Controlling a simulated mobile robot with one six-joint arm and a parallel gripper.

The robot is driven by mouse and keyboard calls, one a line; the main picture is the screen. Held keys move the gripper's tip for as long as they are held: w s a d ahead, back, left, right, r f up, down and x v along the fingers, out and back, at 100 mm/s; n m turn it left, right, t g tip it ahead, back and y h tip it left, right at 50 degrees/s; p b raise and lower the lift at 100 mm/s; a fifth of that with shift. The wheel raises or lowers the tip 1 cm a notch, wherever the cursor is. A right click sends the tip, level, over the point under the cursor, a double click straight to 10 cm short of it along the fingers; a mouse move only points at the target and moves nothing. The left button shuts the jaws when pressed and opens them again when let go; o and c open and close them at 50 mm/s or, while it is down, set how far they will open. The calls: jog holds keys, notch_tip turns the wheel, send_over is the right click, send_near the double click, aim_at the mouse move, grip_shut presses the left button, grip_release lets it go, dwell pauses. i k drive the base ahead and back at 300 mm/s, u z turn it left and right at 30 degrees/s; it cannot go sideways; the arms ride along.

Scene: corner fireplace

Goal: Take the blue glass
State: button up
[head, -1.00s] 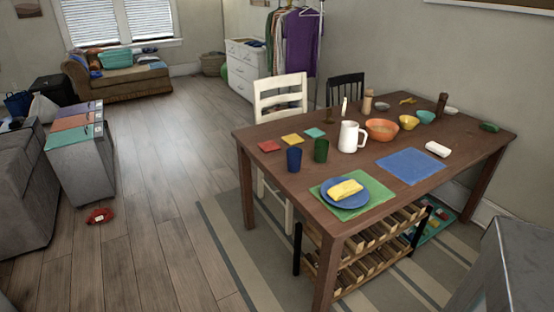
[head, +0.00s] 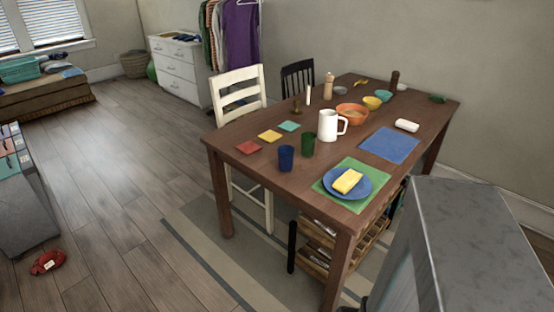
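The blue glass (head: 286,158) stands upright on the wooden dining table (head: 232,138), near its front left edge. A green glass (head: 308,144) stands close to its right and slightly behind it. The blue glass is fully visible, with nothing in front of it. My gripper is not in view, so its state and its distance to the glass do not show.
Red, yellow and teal coasters lie left of and behind the glass. A white pitcher (head: 328,125) and a blue plate (head: 361,190) stand to the right. A grey box-like object (head: 465,240) fills the lower right. A red ring-shaped object (head: 47,262) lies on the open floor.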

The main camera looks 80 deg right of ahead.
aim_at(286, 152)
jog(key=z, duration=0.4)
jog(key=i, duration=0.6)
jog(key=z, duration=0.8)
jog(key=i, duration=0.5)
jog(key=z, duration=0.35)
